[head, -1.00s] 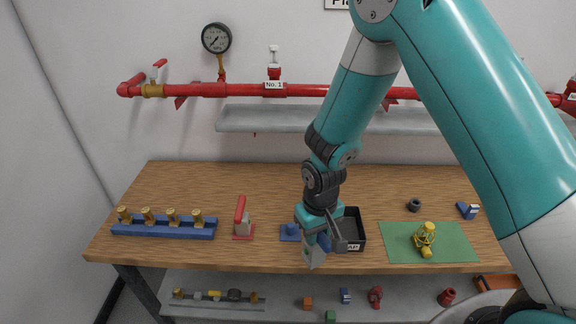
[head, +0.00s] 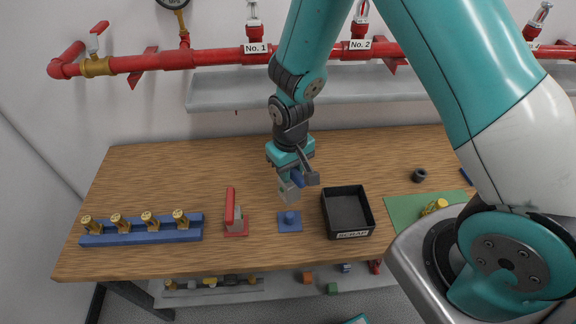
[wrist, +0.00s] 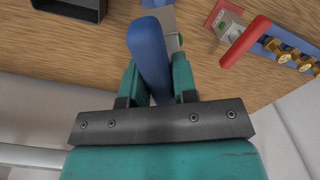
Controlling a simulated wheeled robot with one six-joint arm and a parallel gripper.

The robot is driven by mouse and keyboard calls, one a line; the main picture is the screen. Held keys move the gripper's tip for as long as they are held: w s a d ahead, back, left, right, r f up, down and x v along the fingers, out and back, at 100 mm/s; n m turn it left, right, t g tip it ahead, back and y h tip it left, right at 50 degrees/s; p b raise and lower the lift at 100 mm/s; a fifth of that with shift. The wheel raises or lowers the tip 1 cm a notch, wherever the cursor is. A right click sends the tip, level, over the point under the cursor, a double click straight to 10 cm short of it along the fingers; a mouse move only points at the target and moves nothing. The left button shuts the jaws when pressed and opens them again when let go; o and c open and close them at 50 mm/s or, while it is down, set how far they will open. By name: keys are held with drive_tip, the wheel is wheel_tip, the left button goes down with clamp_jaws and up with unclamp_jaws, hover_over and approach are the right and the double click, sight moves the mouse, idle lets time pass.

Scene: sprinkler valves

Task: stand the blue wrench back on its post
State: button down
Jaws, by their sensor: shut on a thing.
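The blue wrench has a blue handle (head: 298,180) and a pale grey end (head: 290,192). My gripper (head: 303,179) is shut on the handle and holds it above the table. The grey end hangs lowest, pointing down, and looks apart from the post. The post (head: 290,218) is a short blue peg on a square blue base plate, just below the wrench in the head view. In the wrist view the blue handle (wrist: 150,52) runs between my gripper's fingers (wrist: 155,88), with the grey end beyond it. The post cannot be made out clearly there.
A black scrap tray (head: 349,234) stands right of the post. A red-handled grey item (head: 232,216) stands left of it. Farther left is a blue rack (head: 140,235) with several brass fittings. A green mat (head: 402,207) lies at right. The table behind the post is clear.

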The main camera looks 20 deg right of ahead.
drive_tip(key=shift+s+f, duration=0.1)
drive_tip(key=shift+f, duration=0.05)
wheel_tip(320, 180, down, 7)
drive_tip(key=b, duration=0.5)
drive_tip(key=shift+f+b, duration=2.3)
drive_tip(key=shift+f, duration=0.3)
idle(1.3)
drive_tip(key=c, duration=0.8)
unclamp_jaws()
wheel_tip(320, 180, up, 17)
drive_tip(key=shift+r+b, duration=0.2)
drive_tip(key=shift+b, duration=0.75)
